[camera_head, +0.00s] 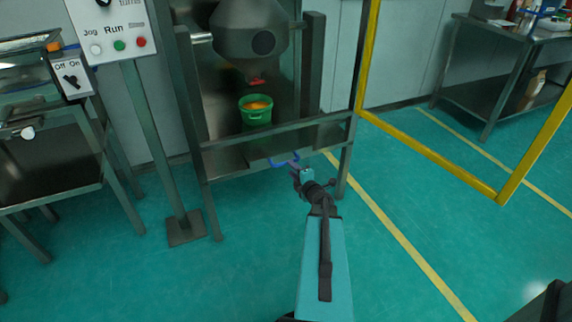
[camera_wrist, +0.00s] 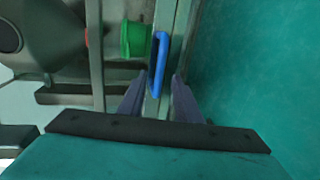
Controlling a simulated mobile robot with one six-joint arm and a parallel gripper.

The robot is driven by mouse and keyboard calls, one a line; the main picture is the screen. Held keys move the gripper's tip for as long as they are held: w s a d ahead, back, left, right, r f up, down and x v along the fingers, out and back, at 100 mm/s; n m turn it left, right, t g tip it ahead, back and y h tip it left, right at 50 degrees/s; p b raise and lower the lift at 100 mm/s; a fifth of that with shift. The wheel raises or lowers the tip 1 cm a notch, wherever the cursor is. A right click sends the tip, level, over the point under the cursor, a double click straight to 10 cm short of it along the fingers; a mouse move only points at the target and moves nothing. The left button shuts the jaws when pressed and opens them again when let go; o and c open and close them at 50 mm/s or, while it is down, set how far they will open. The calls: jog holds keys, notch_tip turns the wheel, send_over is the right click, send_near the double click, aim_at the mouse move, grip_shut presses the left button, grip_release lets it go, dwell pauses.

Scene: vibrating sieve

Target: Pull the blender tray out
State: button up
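The blender tray (camera_head: 232,158) is a grey metal sheet low in the blender's frame. A blue handle (camera_head: 285,163) sticks out from its front edge. In the wrist view the blue handle (camera_wrist: 158,62) stands upright in the picture, and its lower end lies between my fingertips. My gripper (camera_head: 296,174) is at the handle, with its fingers apart; they also show in the wrist view (camera_wrist: 158,78). I see no clear contact between the fingers and the handle. A green bucket (camera_head: 256,116) with orange contents stands on the tray, below the blender's outlet.
The grey blender drum (camera_head: 250,35) hangs above the bucket. A frame crossbar (camera_head: 280,131) runs above the handle. A control panel (camera_head: 112,30) on a post stands left. A yellow rail frame (camera_head: 430,155) and a workbench (camera_head: 505,75) are right. The green floor in front is mostly free.

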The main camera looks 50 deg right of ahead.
jog(key=shift+b+x, duration=0.45)
jog(key=shift+x, duration=3.15)
grip_shut()
